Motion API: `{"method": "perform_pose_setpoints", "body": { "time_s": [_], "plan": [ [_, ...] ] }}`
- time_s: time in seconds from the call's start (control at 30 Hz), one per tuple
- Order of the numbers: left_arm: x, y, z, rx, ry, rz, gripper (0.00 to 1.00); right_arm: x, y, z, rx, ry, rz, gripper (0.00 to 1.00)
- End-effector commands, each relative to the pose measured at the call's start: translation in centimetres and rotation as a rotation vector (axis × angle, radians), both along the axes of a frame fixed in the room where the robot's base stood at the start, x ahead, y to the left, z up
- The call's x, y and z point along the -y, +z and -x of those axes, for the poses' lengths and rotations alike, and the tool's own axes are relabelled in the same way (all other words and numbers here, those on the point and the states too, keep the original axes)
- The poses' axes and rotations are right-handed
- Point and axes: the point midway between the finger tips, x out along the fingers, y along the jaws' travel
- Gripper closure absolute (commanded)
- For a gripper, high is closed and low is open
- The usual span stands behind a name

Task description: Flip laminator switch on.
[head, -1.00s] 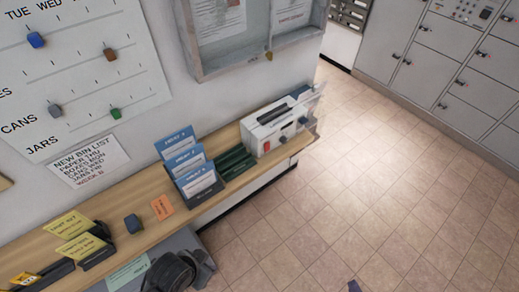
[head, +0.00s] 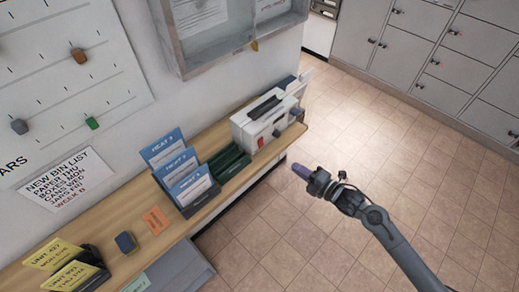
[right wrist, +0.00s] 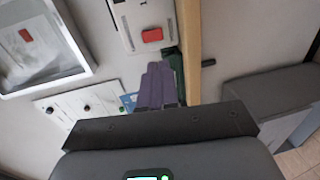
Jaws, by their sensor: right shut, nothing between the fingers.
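The laminator (head: 268,119) is a white box with a dark top slot at the far right end of the wooden shelf. Its red switch (head: 261,141) is on the front face near the left side. In the right wrist view the red switch (right wrist: 152,35) shows just beyond the fingertips. My right gripper (head: 301,170) is over the floor, to the right of and below the laminator, apart from it. Its purple fingers (right wrist: 159,84) are closed together and empty. Whether the switch is on or off cannot be told. My left gripper is not in view.
Blue leaflets in a dark holder (head: 187,187) and a green rack (head: 232,165) stand left of the laminator. A grey-framed board (head: 224,44) hangs on the wall above. Grey lockers (head: 441,60) stand at the back right. The tiled floor is clear.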

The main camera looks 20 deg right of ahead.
Motion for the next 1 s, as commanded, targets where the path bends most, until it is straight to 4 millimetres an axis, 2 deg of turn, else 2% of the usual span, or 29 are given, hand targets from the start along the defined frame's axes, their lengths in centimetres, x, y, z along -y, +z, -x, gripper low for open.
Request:
{"method": "perform_pose_setpoints", "body": {
  "time_s": [0.57, 0.77, 1.0],
  "plan": [
    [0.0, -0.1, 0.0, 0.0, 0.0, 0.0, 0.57, -0.4, 0.4, -0.9, 0.01, -0.002, -0.003, 1.0],
    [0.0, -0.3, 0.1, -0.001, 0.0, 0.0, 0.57, -1.5, 0.1, -3.2, 0.01, -0.002, -0.005, 1.0],
    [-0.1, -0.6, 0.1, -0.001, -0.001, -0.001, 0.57, -3.7, -0.6, -7.1, 0.01, -0.001, -0.005, 1.0]
  ]
}}
